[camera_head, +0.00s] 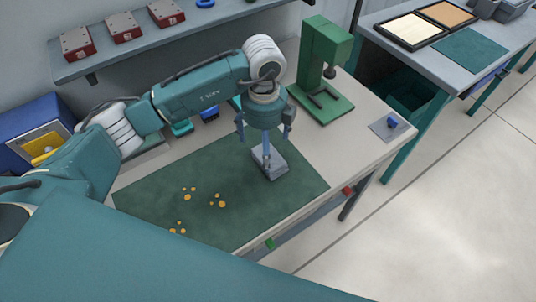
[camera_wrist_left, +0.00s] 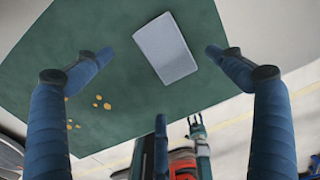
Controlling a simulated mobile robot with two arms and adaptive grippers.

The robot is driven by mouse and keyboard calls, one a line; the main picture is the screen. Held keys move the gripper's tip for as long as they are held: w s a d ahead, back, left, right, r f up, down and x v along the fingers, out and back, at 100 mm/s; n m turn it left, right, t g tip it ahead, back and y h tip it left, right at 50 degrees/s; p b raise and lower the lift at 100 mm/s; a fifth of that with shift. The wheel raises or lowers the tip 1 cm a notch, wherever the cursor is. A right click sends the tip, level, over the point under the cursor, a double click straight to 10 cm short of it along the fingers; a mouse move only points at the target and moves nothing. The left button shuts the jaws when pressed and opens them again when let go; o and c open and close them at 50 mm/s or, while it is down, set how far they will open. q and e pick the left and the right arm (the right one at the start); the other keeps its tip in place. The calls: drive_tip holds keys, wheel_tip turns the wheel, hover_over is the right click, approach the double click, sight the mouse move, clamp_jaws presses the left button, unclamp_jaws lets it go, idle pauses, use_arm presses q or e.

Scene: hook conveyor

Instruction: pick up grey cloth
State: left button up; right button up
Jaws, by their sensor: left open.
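The grey cloth (camera_head: 272,166) lies flat, apparently folded into a small rectangle, on the dark green mat (camera_head: 240,213) near its back right part. My left gripper (camera_head: 265,138) points down above the cloth and hides part of it. In the left wrist view the cloth (camera_wrist_left: 165,48) shows whole, between and beyond the two spread fingertips (camera_wrist_left: 159,54). The left gripper is open and empty, apart from the cloth.
Several yellow spots (camera_head: 188,193) mark the mat, left of the cloth. A green press (camera_head: 322,72) stands behind and right of my gripper. A grey shelf (camera_head: 165,44) with red boxes (camera_head: 122,27) runs along the wall.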

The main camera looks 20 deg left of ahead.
use_arm(q)
drive_tip(key=shift+f, duration=0.75)
drive_tip(key=shift+a+f+p, duration=0.1)
drive_tip(key=shift+f+p, duration=0.25)
drive_tip(key=shift+p, duration=0.15)
wheel_tip(320, 180, down, 4)
drive_tip(key=shift+w+r+p, duration=0.15)
drive_tip(key=shift+p, duration=0.8)
drive_tip(key=shift+f, duration=0.45)
use_arm(e)
drive_tip(key=r, duration=0.1)
drive_tip(key=a+r, duration=0.1)
drive_tip(key=r, duration=0.1)
drive_tip(key=shift+w+r, duration=0.15)
use_arm(q)
drive_tip(key=c, duration=1.2)
drive_tip(key=shift+c, duration=0.2)
use_arm(e)
drive_tip(key=shift+s+d, duration=0.35)
drive_tip(key=shift+d, duration=0.1)
